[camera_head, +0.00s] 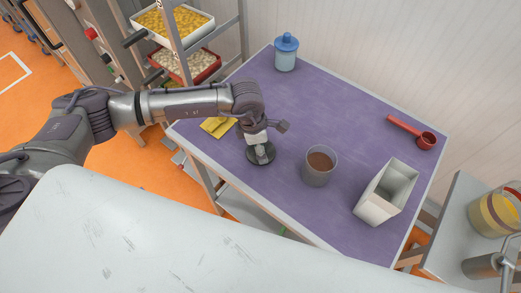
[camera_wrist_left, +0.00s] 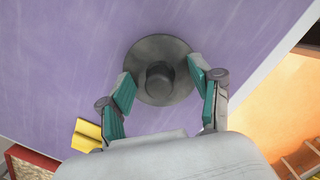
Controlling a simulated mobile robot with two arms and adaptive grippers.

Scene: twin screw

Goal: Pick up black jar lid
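The black jar lid (camera_head: 251,159) lies flat on the purple tabletop (camera_head: 285,120), a dark grey disc with a raised round knob. The left wrist view shows the lid (camera_wrist_left: 167,52) from above, with its knob just ahead of the fingers. My left gripper (camera_head: 261,150) points down over the lid and partly hides it in the head view. In the left wrist view my left gripper (camera_wrist_left: 160,78) is open, a finger on each side of the knob, with gaps between. I cannot tell whether the fingertips touch the lid. My right gripper is not in view.
An open grey jar with brown contents (camera_head: 318,170) stands right of the lid. A white box (camera_head: 387,193), a red scoop (camera_head: 412,132) and a blue-lidded jar (camera_head: 286,55) stand farther off. A yellow cloth (camera_head: 217,127) lies left, near the table edge.

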